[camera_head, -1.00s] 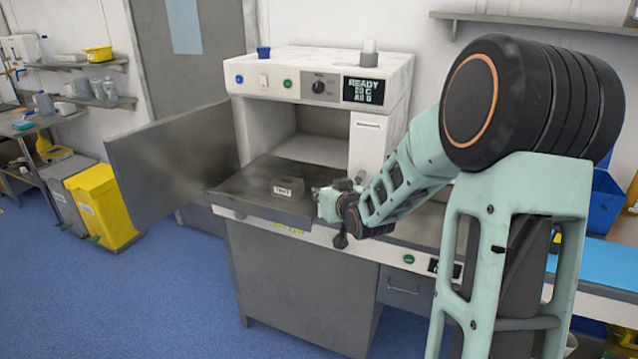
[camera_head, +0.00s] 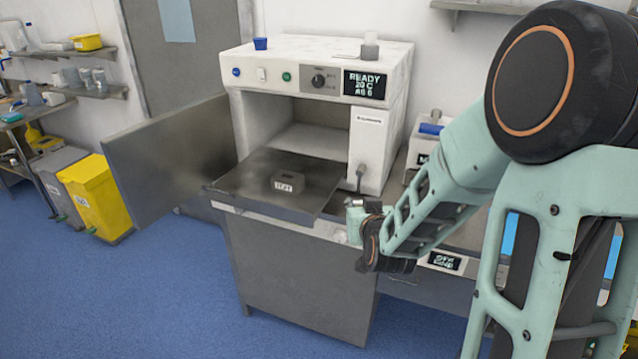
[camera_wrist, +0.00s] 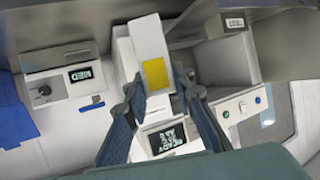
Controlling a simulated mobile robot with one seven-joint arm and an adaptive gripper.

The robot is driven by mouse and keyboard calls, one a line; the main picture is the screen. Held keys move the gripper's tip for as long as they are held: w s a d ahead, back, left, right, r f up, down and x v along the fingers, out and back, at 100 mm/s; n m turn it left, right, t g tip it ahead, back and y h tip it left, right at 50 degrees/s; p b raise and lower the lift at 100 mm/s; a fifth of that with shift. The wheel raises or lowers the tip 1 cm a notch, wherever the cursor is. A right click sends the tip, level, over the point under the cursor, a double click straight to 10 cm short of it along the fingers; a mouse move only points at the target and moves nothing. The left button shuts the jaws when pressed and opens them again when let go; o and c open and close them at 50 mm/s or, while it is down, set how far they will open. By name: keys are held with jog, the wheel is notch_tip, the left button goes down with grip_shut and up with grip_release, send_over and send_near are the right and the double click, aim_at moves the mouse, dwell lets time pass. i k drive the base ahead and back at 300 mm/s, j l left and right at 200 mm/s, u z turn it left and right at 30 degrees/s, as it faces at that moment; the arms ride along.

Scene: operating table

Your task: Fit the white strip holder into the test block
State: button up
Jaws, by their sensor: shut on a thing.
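The test block (camera_head: 288,181) is a small grey block with a white label. It sits on the dark pulled-out tray of the oven, and a labelled block that looks like it shows at the top right of the wrist view (camera_wrist: 235,23). My gripper (camera_head: 356,206) is right of the tray's front right corner, apart from the block. In the wrist view its two fingers (camera_wrist: 159,88) are closed on the white strip holder (camera_wrist: 148,36), a pale piece with a yellow patch. The holder cannot be clearly made out in the head view.
The white oven (camera_head: 325,60) stands open behind the tray (camera_head: 250,190), with its door (camera_head: 170,160) swung left. A second device with a blue item (camera_head: 431,129) stands at right. A blue cup (camera_head: 260,43) sits on the oven.

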aim_at(288, 186)
jog(key=j+z, duration=0.2)
jog(key=z, duration=0.15)
jog(key=j+z, duration=0.25)
jog(key=z, duration=0.15)
jog(key=j+z, duration=0.3)
jog(key=j, duration=0.35)
jog(key=k+j+z, duration=0.15)
jog(key=j+z, duration=0.15)
jog(key=j, duration=0.35)
jog(key=k+j, duration=0.1)
jog(key=j, duration=0.35)
jog(key=k+j, duration=0.1)
jog(key=j, duration=0.3)
jog(key=k+j+z, duration=0.1)
jog(key=j, duration=0.9)
jog(key=i+j, duration=0.1)
jog(key=i, duration=0.25)
